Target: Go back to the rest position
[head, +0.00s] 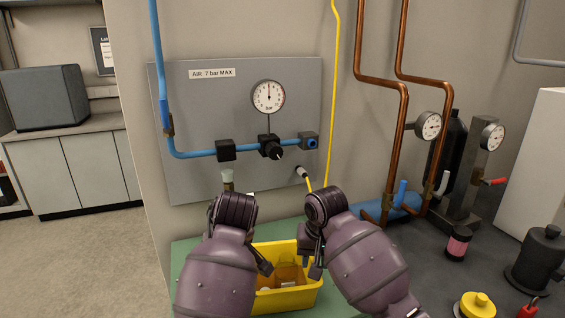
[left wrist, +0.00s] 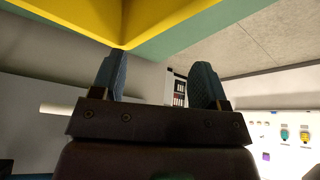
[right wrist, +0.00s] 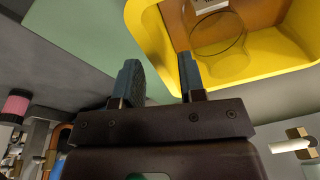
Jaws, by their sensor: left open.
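My left gripper (head: 264,262) is at the left side of the yellow bin (head: 312,292). In the left wrist view its two fingers (left wrist: 158,85) stand wide apart with nothing between them, and the bin's underside corner shows close by. My right gripper (head: 313,262) is at the bin's back right part. My forearms hide part of the bin.
The bin stands on a green mat (head: 187,255) and holds a few small items. Behind is a grey panel (head: 200,110) with a gauge (head: 268,97) and blue pipe. Copper pipes (head: 393,150), a pink-labelled jar (head: 458,243) and a black container (head: 537,258) are at right.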

